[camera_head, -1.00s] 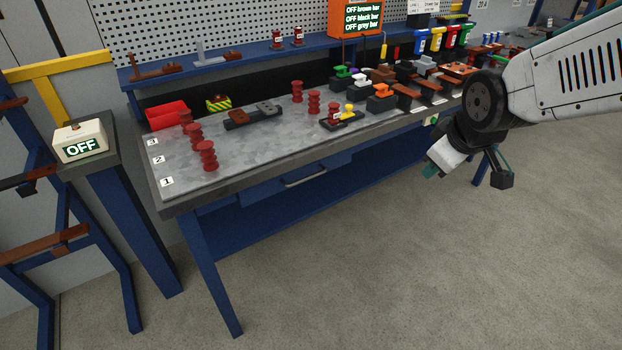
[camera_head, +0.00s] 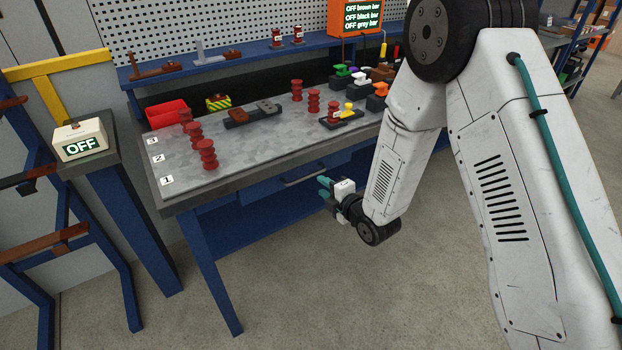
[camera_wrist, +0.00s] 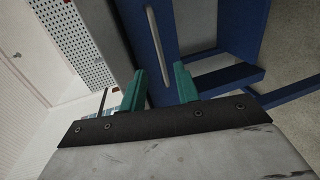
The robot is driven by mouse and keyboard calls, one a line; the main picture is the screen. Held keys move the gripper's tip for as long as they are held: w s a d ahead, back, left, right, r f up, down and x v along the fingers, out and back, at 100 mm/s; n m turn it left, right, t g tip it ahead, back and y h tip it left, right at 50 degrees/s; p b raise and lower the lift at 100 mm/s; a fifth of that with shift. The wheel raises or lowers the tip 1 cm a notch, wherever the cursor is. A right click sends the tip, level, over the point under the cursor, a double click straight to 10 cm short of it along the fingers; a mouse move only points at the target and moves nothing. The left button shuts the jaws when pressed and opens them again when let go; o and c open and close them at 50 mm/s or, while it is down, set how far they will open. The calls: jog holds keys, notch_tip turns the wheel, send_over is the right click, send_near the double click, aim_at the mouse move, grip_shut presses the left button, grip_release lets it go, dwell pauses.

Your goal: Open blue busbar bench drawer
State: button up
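The blue busbar bench (camera_head: 225,235) has a grey worktop. Its blue drawer (camera_head: 270,187) sits under the front edge and looks closed. The drawer's pale bar handle (camera_head: 305,175) shows in the head view, and as a long light bar (camera_wrist: 158,45) in the wrist view. My gripper (camera_head: 324,186) is in front of the bench, just right of the handle and below worktop height. In the wrist view its two teal fingers (camera_wrist: 160,85) are apart with nothing between them. The handle lies ahead of the fingers, not between them.
Red insulators (camera_head: 207,155), a red bin (camera_head: 167,113) and other parts stand on the worktop. A pedestal with an OFF box (camera_head: 80,141) stands at the left. Bench legs (camera_head: 212,270) reach the floor. The grey floor in front of the bench (camera_head: 310,290) is clear.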

jog(key=x, duration=0.7)
jog(key=shift+w+a, duration=0.2)
jog(key=shift+w, duration=0.05)
grip_shut()
